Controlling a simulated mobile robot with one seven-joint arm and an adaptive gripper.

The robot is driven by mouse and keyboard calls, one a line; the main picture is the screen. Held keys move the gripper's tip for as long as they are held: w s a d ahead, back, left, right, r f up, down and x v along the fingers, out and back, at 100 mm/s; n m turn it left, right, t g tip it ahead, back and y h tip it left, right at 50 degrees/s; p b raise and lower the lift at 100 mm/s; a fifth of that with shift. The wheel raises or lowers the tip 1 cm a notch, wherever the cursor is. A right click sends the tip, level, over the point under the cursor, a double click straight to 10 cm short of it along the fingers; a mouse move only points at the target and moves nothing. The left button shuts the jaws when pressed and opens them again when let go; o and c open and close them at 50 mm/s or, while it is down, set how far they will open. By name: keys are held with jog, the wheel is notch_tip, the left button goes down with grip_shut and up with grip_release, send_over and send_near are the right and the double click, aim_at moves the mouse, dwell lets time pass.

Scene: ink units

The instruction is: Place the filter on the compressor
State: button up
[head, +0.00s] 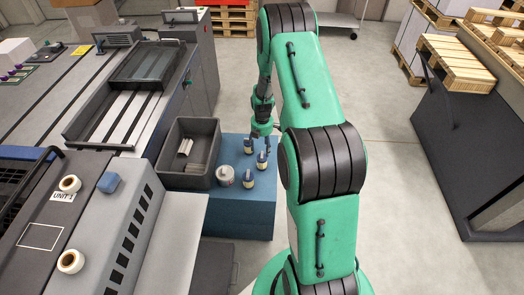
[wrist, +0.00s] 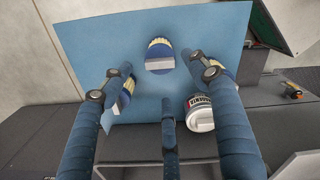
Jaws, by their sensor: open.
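Several small dark-blue pieces with cream bands stand on a blue cabinet top (head: 226,202); they look like filters, but I cannot tell which is the task's. One is at the front (head: 249,179), one at the back (head: 248,146), one at the right (head: 262,160). My gripper (head: 264,148) hangs over the cabinet's right part. In the wrist view my gripper (wrist: 160,82) is open and empty. A banded piece (wrist: 160,55) lies beyond the fingertips; two others are partly hidden by the outer fingers. I cannot identify the compressor for certain.
A white can (wrist: 200,113) with a label stands beside the banded pieces. A dark grey bin (head: 199,127) holding pale pieces is left of them.

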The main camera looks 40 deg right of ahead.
jog(key=shift+r, duration=0.3)
dwell(0.5)
jog(key=shift+w+r, duration=0.1)
jog(key=shift+r, duration=0.2)
jog(key=s+a+r+m+t, duration=0.15)
jog(key=a+r, duration=0.45)
jog(key=r, duration=0.6)
jog(key=s+a+r+m, duration=0.1)
jog(key=a+r+m, duration=0.2)
jog(key=a+r, duration=0.6)
jog(key=s+a+r+m+t, duration=0.1)
jog(key=a+r+m, duration=0.25)
jog(key=r, duration=1.05)
jog(key=s+a+r+m+t, duration=0.2)
jog(key=s+a+r+m, duration=0.1)
jog(key=s+a+r, duration=0.75)
jog(key=s+a+r+m, duration=0.2)
jog(key=s+a, duration=0.2)
jog(key=s, duration=0.4)
jog(key=s+a+r+m+t, duration=0.1)
jog(key=s+a+r+m, duration=0.1)
jog(key=s, duration=0.6)
jog(key=shift+s+a+r+m, duration=0.15)
jog(key=shift+a+r+m, duration=0.05)
jog(key=shift+a+m, duration=0.6)
